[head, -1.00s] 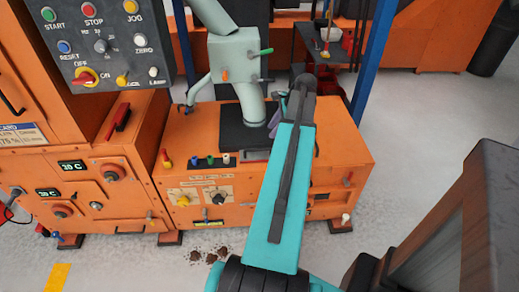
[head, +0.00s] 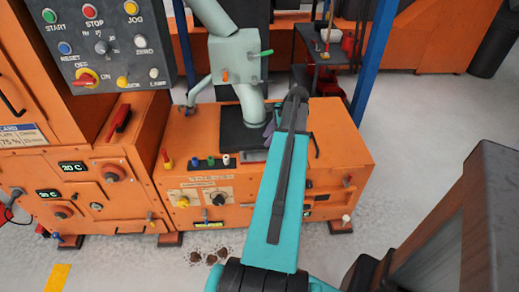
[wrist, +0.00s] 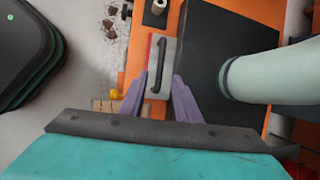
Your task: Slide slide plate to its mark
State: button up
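The slide plate (wrist: 169,54) is a light grey plate with a black bar handle (wrist: 158,65), lying beside a black pad (wrist: 205,55) on the orange machine top. A thin red strip (wrist: 149,52) shows along the plate's left edge; I cannot tell if it is the mark. In the wrist view my gripper (wrist: 159,80) has its two purple fingers apart, one on each side of the handle's near end, with a gap visible on both sides. In the head view my gripper (head: 269,131) is mostly hidden behind my arm, close to the black pad.
A pale green chute (head: 236,60) with a pipe comes down onto the black pad, close to my gripper. Small coloured knobs (head: 211,161) stand at the machine's front left. A blue post (head: 375,60) rises behind on the right.

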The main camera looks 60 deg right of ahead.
send_over(261, 159)
jog(key=shift+w+f, duration=0.15)
jog(key=shift+f, duration=3.65)
grip_shut()
